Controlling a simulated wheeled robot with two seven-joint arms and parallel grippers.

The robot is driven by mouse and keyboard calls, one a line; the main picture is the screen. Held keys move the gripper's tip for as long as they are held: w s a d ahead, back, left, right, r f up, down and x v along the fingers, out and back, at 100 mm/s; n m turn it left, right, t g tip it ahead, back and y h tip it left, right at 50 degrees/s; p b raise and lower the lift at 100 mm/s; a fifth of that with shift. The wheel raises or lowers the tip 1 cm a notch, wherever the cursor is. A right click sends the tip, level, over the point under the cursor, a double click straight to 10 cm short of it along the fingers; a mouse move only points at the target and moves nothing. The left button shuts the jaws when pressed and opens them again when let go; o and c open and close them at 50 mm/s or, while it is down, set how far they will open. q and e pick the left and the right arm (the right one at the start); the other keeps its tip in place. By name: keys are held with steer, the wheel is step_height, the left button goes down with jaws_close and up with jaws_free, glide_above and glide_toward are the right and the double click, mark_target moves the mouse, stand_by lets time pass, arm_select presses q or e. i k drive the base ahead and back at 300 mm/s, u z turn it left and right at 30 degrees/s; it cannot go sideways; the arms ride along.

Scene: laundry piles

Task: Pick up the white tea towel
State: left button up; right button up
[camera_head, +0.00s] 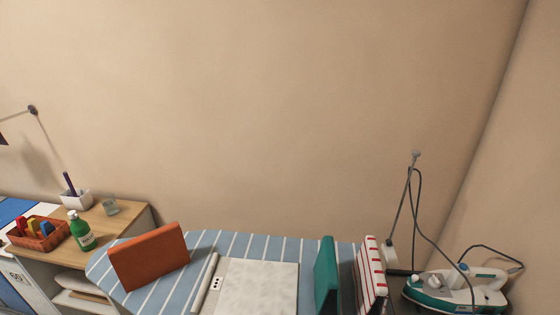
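A white, faintly mottled flat piece (262,286) lies on the blue striped ironing board (110,278) at the bottom middle. A pale strip with dark dots runs along its left side. I cannot tell for sure that it is the white tea towel. A white piece with red stripes (371,272) stands upright near the board's right end. An orange-brown slab-like piece (150,256) stands tilted at the left, and a teal one (326,275) stands upright right of the white piece. The near parts of the board are cut off by the frame. Neither of my grippers shows.
A teal and white iron (455,291) with a cord stands at the right, by an upright cord holder (414,158). A wall closes the back.

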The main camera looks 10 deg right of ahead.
mark_target(369, 275)
steer(key=z, duration=0.85)
steer(key=k, duration=0.1)
steer(key=z, duration=0.3)
